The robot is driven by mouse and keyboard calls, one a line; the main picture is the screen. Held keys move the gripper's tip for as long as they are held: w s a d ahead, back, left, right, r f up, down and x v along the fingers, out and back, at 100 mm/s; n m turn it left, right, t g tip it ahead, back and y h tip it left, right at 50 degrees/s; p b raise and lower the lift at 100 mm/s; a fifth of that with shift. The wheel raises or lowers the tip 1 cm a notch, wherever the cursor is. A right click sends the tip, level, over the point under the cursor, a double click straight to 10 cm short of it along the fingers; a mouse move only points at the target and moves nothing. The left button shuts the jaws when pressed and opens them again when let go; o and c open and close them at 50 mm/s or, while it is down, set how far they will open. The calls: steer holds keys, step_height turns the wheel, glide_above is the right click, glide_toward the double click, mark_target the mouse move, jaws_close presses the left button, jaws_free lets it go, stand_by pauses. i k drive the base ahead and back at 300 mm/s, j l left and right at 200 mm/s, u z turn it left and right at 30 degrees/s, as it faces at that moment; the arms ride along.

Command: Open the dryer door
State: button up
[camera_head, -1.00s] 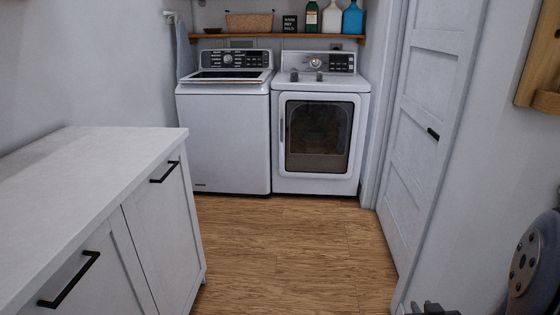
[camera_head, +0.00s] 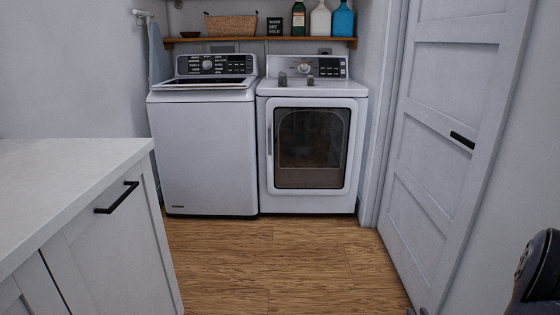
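The dryer (camera_head: 310,202) is the white front-loading machine on the right of the pair against the back wall. Its door (camera_head: 312,148) has a dark window in a white frame and looks shut. A slim vertical handle (camera_head: 269,140) runs along the door's left edge. My gripper does not show clearly; only a dark part of my own arm is at the lower right edge, far from the dryer.
A white washer (camera_head: 206,150) stands left of the dryer. A white counter cabinet (camera_head: 110,235) fills the lower left. A panelled door (camera_head: 445,150) lines the right side. The wood floor (camera_head: 270,255) between them is clear. A shelf (camera_head: 260,41) with bottles and a basket hangs above.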

mark_target(310, 141)
steer(key=i+j, duration=0.15)
steer(key=i, duration=0.7)
steer(key=i+j, duration=0.15)
steer(key=i, duration=0.65)
steer(key=i+j, duration=0.2)
steer(key=i, duration=0.2)
steer(key=i+j, duration=0.15)
steer(key=i, duration=0.25)
steer(key=i+j, duration=0.2)
steer(key=i, duration=0.2)
steer(key=i+j, duration=0.2)
steer(key=i, duration=0.2)
steer(key=i+j, duration=0.15)
steer(key=j, duration=0.25)
steer(key=i+j, duration=0.2)
steer(key=j, duration=0.15)
steer(key=i+j, duration=0.15)
steer(key=j, duration=0.25)
steer(key=z, duration=0.05)
